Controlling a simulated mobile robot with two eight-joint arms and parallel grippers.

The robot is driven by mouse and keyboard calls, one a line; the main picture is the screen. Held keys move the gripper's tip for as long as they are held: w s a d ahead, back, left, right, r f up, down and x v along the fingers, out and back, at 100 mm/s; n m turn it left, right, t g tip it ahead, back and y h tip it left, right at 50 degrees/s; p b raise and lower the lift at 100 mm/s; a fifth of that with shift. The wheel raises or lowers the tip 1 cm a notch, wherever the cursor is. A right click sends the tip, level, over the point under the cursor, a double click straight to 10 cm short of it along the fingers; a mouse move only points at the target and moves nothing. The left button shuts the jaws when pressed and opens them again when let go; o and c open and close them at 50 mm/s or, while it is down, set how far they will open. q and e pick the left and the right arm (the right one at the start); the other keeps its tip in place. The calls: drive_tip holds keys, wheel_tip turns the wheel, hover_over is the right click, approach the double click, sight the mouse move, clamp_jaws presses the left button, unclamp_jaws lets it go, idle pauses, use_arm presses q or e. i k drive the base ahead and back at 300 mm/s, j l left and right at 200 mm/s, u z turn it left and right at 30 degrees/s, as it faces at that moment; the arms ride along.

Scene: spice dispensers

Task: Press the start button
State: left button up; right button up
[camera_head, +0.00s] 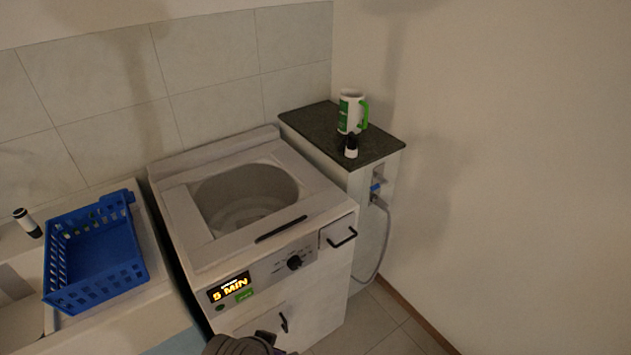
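A white top-loading washing machine (315,252) stands in the middle, with its round drum opening (246,197) uncovered. Its sloped front panel carries a lit display (229,287) reading "5 MIN". A bright green rectangular label or button (244,295) sits just below the display, and a small dark green round spot (220,307) lies to its left. I cannot tell which one is the start button. A dark grey part of my arm, seemingly the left gripper (262,339), shows at the bottom edge, below the panel. Its fingers are not clearly visible. My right gripper is not in view.
A black dial (294,262) and a drawer handle (342,238) are on the machine's front. A blue basket (135,262) and a dispenser (28,223) stand left. A mug (350,112) and another dispenser (351,147) stand on the dark counter (310,119). A hose (385,240) hangs right.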

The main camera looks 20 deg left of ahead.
sight(239, 298)
drive_tip(key=j+u, duration=0.1)
drive_tip(key=u, duration=0.75)
drive_tip(key=i+j+u, duration=0.1)
drive_tip(key=u, duration=0.3)
